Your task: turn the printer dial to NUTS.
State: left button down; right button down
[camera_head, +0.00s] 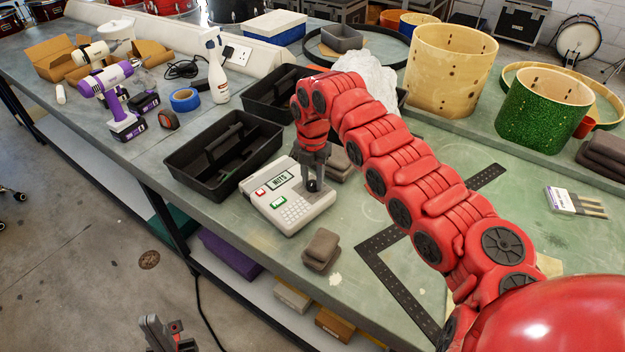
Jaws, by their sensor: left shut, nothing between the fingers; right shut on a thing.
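The label printer (268,212) is a white box on the bench, near its front edge. Its display (281,180) appears to read NUTS. A red button, a green button and a keypad are on its top face. My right gripper (313,183) points down at the printer's right side and is shut on the dark dial (312,186). The fingers hide most of the dial, so its pointer cannot be read. My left gripper (165,342) is shut and empty, low at the bottom edge of the view, off the bench and apart from the printer.
A black divided tray (187,163) stands close left of the printer. Grey sanding blocks (321,246) lie to its front right and behind it. A black metal square (398,287) lies to the right. My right arm covers much of the bench's middle.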

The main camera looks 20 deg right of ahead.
jog(key=c, duration=0.5)
grip_release()
jog(key=shift+c, duration=0.2)
notch_tip(320, 180, up, 11)
jog(key=b, duration=0.1)
notch_tip(320, 180, up, 6)
jog(key=p, duration=0.5)
send_over(312, 182)
jog(key=shift+s+r+p, duration=0.1)
jog(key=shift+r+p, duration=0.15)
jog(key=shift+p, duration=0.15)
